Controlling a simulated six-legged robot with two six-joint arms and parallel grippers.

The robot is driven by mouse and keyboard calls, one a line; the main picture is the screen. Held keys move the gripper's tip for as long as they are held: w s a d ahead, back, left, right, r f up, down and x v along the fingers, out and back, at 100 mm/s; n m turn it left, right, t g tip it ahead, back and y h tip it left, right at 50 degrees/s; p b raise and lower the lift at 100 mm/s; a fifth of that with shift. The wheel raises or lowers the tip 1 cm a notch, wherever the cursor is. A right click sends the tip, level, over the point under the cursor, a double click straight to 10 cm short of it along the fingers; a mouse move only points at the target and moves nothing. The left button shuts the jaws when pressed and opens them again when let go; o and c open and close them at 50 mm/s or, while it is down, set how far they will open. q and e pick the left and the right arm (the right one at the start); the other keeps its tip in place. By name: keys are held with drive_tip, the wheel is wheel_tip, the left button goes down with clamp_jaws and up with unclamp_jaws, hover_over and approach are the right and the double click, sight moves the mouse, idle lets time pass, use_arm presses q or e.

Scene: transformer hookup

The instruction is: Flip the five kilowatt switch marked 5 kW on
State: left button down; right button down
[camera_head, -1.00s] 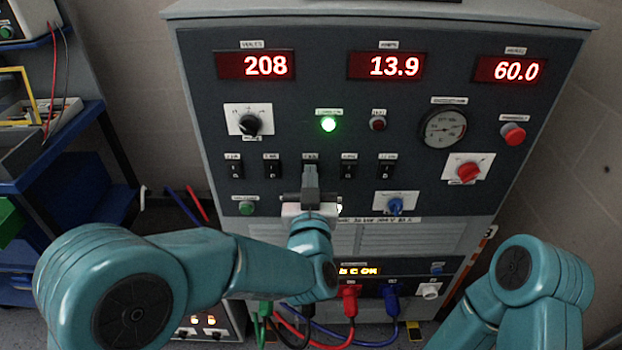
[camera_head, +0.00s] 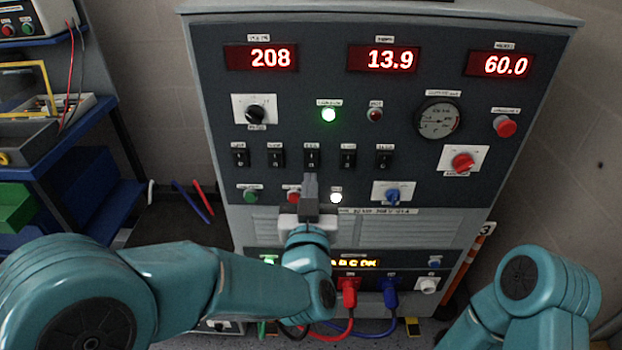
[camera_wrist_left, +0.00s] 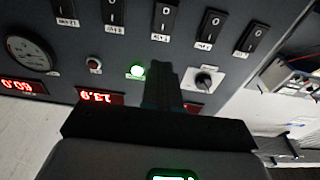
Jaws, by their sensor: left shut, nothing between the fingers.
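A row of several black rocker switches runs across the grey panel (camera_head: 410,190). Their small labels are too blurred to read surely. The middle switch (camera_head: 312,158) is in plain sight in the head view, directly above the fingertips of my left gripper (camera_head: 311,180). The gripper is shut and empty, its fingers pointing up the panel. In the wrist view, the panel is upside down. There the shut fingers (camera_wrist_left: 163,85) lie over the panel between a lit green lamp (camera_wrist_left: 137,72) and a rotary knob (camera_wrist_left: 205,78), and the middle switch (camera_wrist_left: 165,18) is near the top edge. My right gripper is out of view.
Red displays (camera_head: 383,59) read 208, 13.9 and 60.0. A red button (camera_head: 294,195), partly behind my left gripper, and a lit white lamp (camera_head: 336,198) flank the fingers. A blue knob (camera_head: 393,195) is further right. Thick red and blue cables (camera_head: 349,292) plug in below.

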use_arm(q)
drive_tip(key=shift+s+r, duration=0.2)
drive_tip(key=shift+s, duration=1.2)
drive_tip(key=shift+s+r, duration=0.15)
drive_tip(key=shift+s, duration=1.2)
